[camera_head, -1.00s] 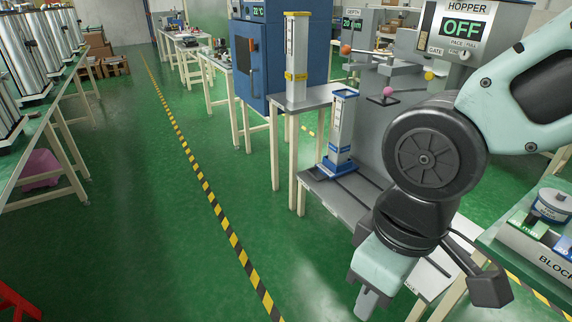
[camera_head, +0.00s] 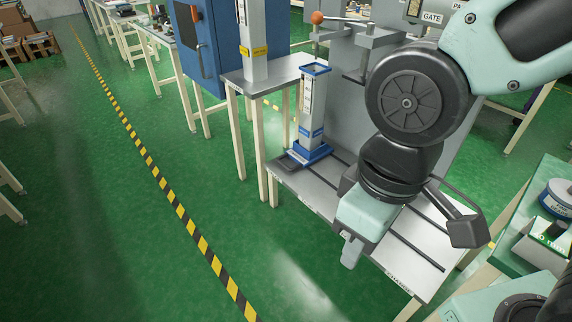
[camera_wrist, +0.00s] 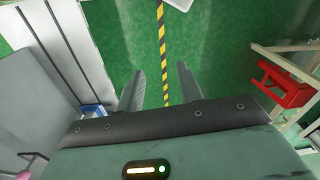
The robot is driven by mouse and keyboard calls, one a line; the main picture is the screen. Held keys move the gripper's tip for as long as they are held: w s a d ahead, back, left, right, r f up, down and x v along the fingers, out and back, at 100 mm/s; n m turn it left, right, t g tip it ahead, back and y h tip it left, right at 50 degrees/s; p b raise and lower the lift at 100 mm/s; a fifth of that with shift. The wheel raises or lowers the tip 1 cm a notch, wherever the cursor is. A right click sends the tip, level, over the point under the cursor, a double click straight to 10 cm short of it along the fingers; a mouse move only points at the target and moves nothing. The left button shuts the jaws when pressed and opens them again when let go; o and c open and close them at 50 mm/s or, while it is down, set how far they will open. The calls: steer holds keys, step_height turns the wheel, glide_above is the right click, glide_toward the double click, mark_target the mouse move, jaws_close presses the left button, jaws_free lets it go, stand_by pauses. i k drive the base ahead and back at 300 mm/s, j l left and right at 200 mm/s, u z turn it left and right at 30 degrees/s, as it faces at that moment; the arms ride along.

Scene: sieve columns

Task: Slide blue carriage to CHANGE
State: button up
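The blue carriage (camera_head: 314,152) sits on the dark rails at the far left end of the low grey bench in the head view. A tall grey column (camera_head: 312,105) with blue bands stands upright on it. A small blue part, probably the carriage, shows at the left in the wrist view (camera_wrist: 93,110), partly hidden by my gripper body. My gripper (camera_wrist: 160,85) is open, with two fingers apart and nothing between them. In the head view it hangs over the bench's front side, right of and apart from the carriage.
A grey column with a yellow band (camera_head: 253,35) stands on the higher table behind the carriage. A lever with an orange knob (camera_head: 317,17) is above. A green-topped table (camera_head: 520,215) is at the right. The green floor (camera_head: 120,230) at left is clear.

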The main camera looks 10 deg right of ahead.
mark_target(298, 153)
steer(key=i+u, duration=0.35)
steer(key=i, duration=1.5)
